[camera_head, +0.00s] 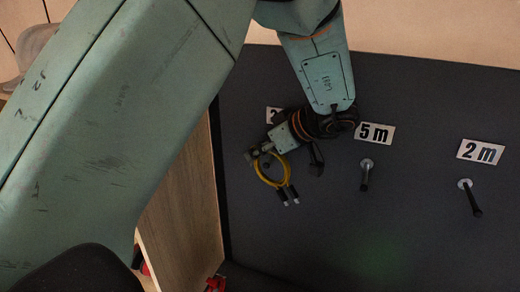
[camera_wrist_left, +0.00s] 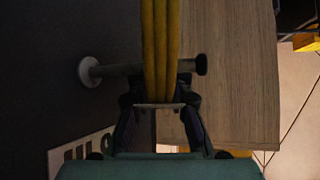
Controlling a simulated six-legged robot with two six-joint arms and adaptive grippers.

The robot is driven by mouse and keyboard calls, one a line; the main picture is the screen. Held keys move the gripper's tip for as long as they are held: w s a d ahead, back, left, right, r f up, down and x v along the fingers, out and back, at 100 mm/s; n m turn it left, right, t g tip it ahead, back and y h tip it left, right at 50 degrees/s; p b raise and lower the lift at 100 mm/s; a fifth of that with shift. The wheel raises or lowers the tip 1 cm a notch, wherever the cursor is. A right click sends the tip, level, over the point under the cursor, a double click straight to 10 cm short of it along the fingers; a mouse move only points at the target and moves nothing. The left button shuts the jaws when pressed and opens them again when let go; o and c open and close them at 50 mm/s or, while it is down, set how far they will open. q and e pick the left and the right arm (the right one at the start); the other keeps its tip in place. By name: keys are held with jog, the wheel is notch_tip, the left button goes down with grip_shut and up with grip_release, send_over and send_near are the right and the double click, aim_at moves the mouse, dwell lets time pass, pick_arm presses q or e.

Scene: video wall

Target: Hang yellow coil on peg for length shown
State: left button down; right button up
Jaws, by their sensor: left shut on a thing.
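The yellow coil (camera_head: 261,175) hangs from my left gripper (camera_head: 258,153) in front of the dark board, its two grey-tipped plugs hanging down. In the left wrist view my left gripper (camera_wrist_left: 158,108) is shut on the coil's yellow strands (camera_wrist_left: 160,45). There a peg (camera_wrist_left: 118,70) with a pale round base and black tip shows on both sides of the strands, which cross in front of it. I cannot tell whether it passes through the loop. A partly hidden label (camera_head: 273,115) is above the gripper. The right gripper is not in view.
To the right, one bare peg (camera_head: 365,175) is below the "5 m" label (camera_head: 375,133) and another (camera_head: 470,198) below the "2 m" label (camera_head: 481,152). A wooden side panel (camera_head: 180,215) is left of the board (camera_head: 330,235). The lower board is clear.

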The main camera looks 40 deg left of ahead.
pick_arm(q)
jog(key=shift+w+a+f, duration=0.1)
jog(key=shift+w, duration=0.2)
jog(key=c, duration=1.5)
grip_release()
jog(key=shift+s+r, duration=0.2)
jog(key=shift+s, duration=0.15)
jog(key=shift+c, duration=0.2)
jog(key=shift+o, duration=1.4)
jog(key=shift+w+a+f, duration=0.1)
jog(key=shift+w+f, duration=0.1)
jog(key=shift+w, duration=0.05)
jog(key=shift+o, duration=0.6)
jog(key=shift+w+a+f, duration=0.15)
jog(key=shift+w+f, duration=0.05)
jog(key=shift+w, duration=0.15)
jog(key=shift+s+d+r, duration=0.15)
jog(key=shift+d, duration=0.05)
jog(key=v, duration=0.7)
jog(key=shift+d+r, duration=0.15)
jog(key=shift+d, duration=0.05)
jog(key=shift+s+a, duration=0.1)
jog(key=shift+a, duration=0.1)
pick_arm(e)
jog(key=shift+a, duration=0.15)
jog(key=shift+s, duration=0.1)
